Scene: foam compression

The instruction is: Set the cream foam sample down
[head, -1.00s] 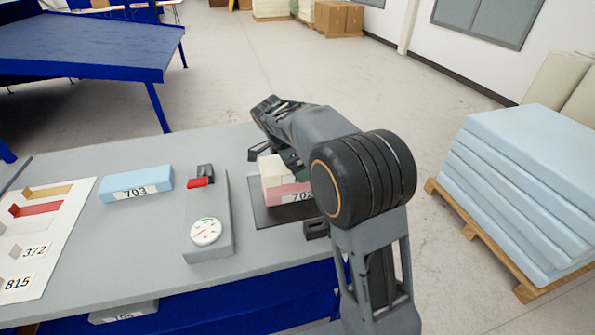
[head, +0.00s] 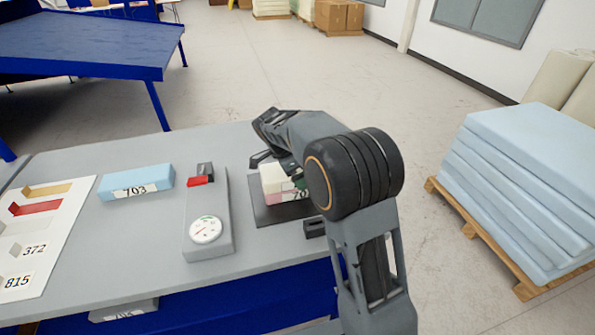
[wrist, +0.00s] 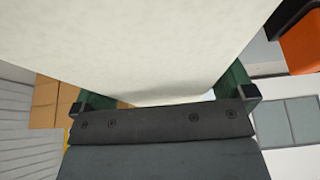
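I cannot tell whether the two touch. My gripper (head: 281,163) reaches it from behind, and my arm hides its right side. In the wrist view the cream foam sample (wrist: 165,45) fills the upper middle between my gripper's green fingers (wrist: 168,92), which appear shut on it. A dark plate (head: 265,217) lies under the pink block.
A grey gauge unit (head: 209,240) with a dial and red part stands left of the plate. A blue block labelled 703 (head: 137,182) and a white sample board (head: 40,225) lie further left. A small black block (head: 315,229) sits in front of the plate.

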